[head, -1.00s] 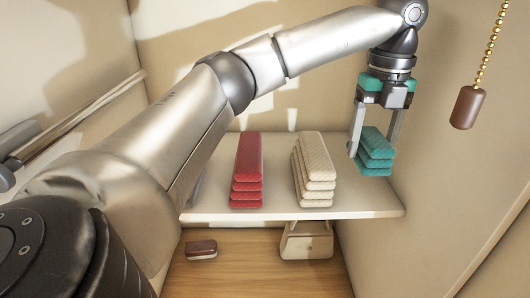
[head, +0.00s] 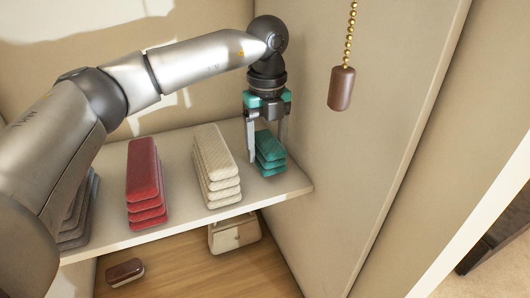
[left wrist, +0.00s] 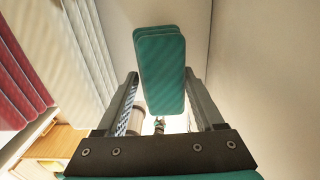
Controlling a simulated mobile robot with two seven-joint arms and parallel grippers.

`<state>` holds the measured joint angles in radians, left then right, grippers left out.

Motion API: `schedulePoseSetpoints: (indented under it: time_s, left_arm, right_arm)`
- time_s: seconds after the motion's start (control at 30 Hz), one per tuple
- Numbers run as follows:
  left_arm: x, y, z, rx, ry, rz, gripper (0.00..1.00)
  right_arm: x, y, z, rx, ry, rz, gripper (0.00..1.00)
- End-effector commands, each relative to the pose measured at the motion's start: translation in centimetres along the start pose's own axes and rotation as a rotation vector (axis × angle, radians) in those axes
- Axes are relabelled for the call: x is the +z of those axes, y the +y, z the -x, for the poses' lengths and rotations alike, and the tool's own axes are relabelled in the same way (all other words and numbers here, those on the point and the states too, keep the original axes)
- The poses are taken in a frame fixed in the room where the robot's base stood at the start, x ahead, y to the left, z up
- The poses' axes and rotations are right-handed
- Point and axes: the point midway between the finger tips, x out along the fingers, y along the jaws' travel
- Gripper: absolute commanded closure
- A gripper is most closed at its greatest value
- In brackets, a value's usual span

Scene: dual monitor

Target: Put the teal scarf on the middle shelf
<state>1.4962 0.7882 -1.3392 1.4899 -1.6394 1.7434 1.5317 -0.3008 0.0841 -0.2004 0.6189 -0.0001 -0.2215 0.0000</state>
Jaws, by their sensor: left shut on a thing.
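The teal scarf (head: 269,150), a folded stack of several layers, is at the right end of the shelf (head: 278,189), close to the side wall. My left gripper (head: 266,153) points down from above, with its fingers on either side of the scarf, shut on it. In the left wrist view the scarf (left wrist: 163,75) fills the space between the fingers. The scarf's underside is very near the shelf board; I cannot tell whether it touches. My right gripper is not in view.
Left of the scarf stand a cream stack (head: 215,168), a red stack (head: 145,185) and a grey stack (head: 78,215). Below the shelf are a beige bag (head: 235,235) and a dark brush-like item (head: 124,271). A brown pull on a gold chain (head: 341,89) hangs at right.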

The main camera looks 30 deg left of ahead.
Motion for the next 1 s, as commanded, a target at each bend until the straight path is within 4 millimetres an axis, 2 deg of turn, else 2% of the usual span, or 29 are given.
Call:
schedulePoseSetpoints:
  time_s: [0.1, 0.2, 0.57, 0.6, 0.87, 1.0]
  left_arm:
    - [0.0, 0.1, -1.7, 0.004, 0.002, 0.0, 0.87]
    - [0.0, 0.1, -2.6, 0.002, 0.0, 0.0, 0.87]
    - [0.0, 0.0, -3.1, 0.001, 0.0, 0.0, 0.87]
    - [0.0, 0.0, -3.1, 0.001, 0.0, 0.0, 0.3]
    - [0.0, 0.0, -3.0, 0.001, 0.0, 0.0, 0.01]
    - [0.0, 0.0, -3.0, 0.001, 0.0, 0.0, 0.01]
  right_arm:
    - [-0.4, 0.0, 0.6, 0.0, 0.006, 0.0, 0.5]
    - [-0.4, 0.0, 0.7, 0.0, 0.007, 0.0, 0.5]
    - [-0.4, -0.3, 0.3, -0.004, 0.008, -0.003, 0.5]
    - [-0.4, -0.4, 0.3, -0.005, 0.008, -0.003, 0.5]
    - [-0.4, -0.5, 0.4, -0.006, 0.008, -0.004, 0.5]
    - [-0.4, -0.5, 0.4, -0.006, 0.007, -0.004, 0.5]
